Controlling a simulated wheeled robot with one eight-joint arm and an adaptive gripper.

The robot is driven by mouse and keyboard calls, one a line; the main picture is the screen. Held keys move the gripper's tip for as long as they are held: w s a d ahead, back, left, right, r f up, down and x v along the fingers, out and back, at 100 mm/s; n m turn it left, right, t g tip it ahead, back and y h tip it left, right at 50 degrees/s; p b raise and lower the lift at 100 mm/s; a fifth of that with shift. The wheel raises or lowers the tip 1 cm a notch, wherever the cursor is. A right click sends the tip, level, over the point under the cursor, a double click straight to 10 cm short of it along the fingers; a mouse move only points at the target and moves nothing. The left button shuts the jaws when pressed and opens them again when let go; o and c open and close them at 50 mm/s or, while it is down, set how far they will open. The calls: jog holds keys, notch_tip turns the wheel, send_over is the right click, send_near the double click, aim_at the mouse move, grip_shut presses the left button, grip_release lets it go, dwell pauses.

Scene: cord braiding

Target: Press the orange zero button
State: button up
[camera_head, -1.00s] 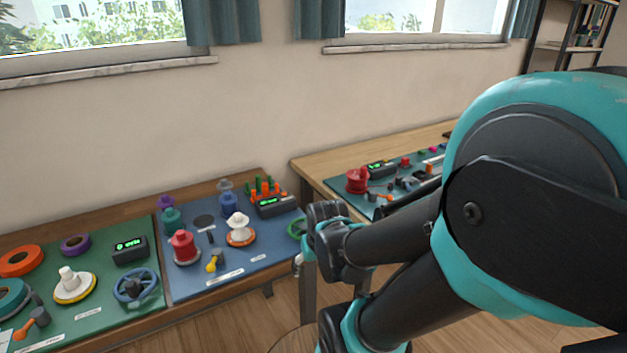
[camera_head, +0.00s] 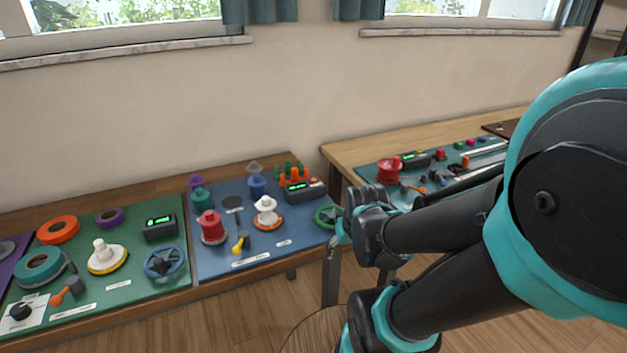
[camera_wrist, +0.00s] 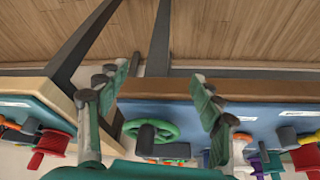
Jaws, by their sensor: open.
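A dark counter box (camera_head: 303,189) with a green lit display stands at the back right of the blue mat. A tiny orange spot (camera_head: 314,181) shows at its right end; I cannot tell whether it is the zero button. Another counter (camera_head: 160,228) stands on the green mat, and a third (camera_head: 415,160) on the right table, with a small yellow-orange spot near it. My gripper (camera_wrist: 160,75) is open and empty in the wrist view, its fingers apart above a green handwheel (camera_wrist: 152,132). In the head view my arm hides most of the gripper.
The green handwheel (camera_head: 327,216) sits at the blue mat's right edge. A gap with bare floor separates the two tables. A round stool top (camera_head: 315,335) is below.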

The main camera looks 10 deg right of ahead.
grip_shut()
dwell(1.4)
